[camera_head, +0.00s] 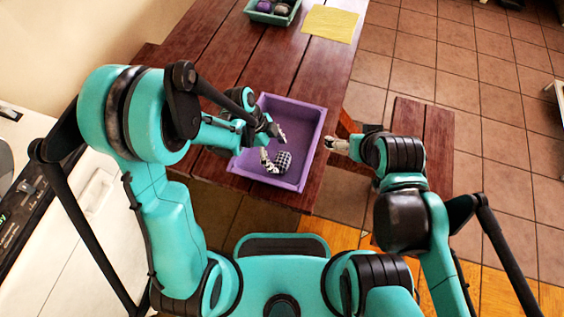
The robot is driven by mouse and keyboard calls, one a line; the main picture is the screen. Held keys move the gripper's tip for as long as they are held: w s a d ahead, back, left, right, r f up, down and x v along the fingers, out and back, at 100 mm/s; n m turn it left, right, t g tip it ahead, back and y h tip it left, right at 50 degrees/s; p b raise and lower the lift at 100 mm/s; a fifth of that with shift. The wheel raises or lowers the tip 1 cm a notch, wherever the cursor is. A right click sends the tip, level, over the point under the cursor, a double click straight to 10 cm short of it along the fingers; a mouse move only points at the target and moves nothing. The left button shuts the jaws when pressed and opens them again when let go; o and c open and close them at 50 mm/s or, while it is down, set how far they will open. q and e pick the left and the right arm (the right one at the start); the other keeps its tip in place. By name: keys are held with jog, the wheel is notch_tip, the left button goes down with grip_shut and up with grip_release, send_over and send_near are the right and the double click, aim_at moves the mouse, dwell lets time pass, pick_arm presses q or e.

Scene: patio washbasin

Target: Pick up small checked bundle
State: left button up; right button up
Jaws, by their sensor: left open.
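The small checked bundle (284,161) is dark and light checked and lies inside the purple tray (313,143), toward its front half. My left gripper (277,155) is over the tray, open, with one finger just left of the bundle and the other beyond it. I cannot tell whether a finger touches the bundle. My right gripper (330,144) is at the tray's right side, outside its rim, away from the bundle. Its fingers are too small to read as open or shut.
The purple tray stands on a dark red wooden table (220,60). A yellow cloth (331,23) and a green tray (263,17) holding round things lie at the far end. A bench (424,115) stands right of the table. A white appliance (70,190) is at left.

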aim_at(280, 158)
pick_arm(q)
jog(key=b+x, duration=0.1)
jog(key=x, duration=0.2)
jog(key=shift+d+f, duration=0.15)
jog(key=shift+f, duration=0.2)
jog(key=shift+r, duration=0.1)
jog(key=c, duration=1.4)
jog(key=shift+r, duration=0.1)
jog(key=shift+c, duration=0.2)
